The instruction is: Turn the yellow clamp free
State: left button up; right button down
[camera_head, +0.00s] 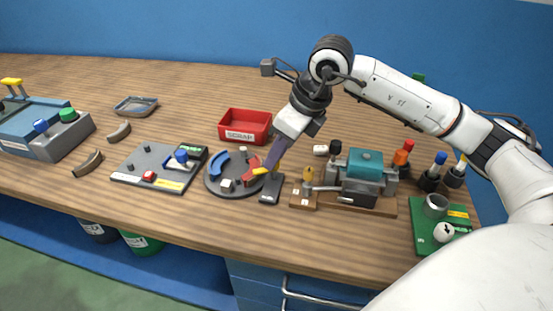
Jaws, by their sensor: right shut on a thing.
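The yellow clamp (260,171) shows as a small yellow piece at the right side of a dark round plate (213,187) on the bench. Blue and red curved pieces lie on that plate, and the red one (249,178) is beside the clamp. My right gripper (267,169) reaches down from the upper right, tilted, with its fingertips at the yellow clamp. It is shut on the clamp, and its fingers hide part of it. My left gripper is not in view.
A red SCRAP bin (245,126) stands behind the plate. A grey board (137,167) with switches lies left. A wooden block with a small yellow knob (308,174) and a teal-topped vise (365,166) stand right. A green board (426,236) is far right. The back left bench is mostly clear.

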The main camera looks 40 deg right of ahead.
jog(key=n+y, duration=0.1)
jog(key=n, duration=0.1)
jog(key=n+g, duration=0.1)
jog(key=n, duration=0.2)
jog(key=shift+w+d+r+n+y, duration=0.1)
jog(key=shift+w+d+n+y, duration=0.1)
jog(key=shift+n+y, duration=0.15)
jog(key=n+g, duration=0.1)
jog(key=n, duration=0.2)
jog(key=n+g+y, duration=0.1)
jog(key=n, duration=0.2)
jog(key=shift+w+g, duration=0.15)
jog(key=shift+g, duration=0.25)
jog(key=c, duration=1.5)
grip_release()
jog(key=shift+c, duration=0.2)
jog(key=v, duration=1)
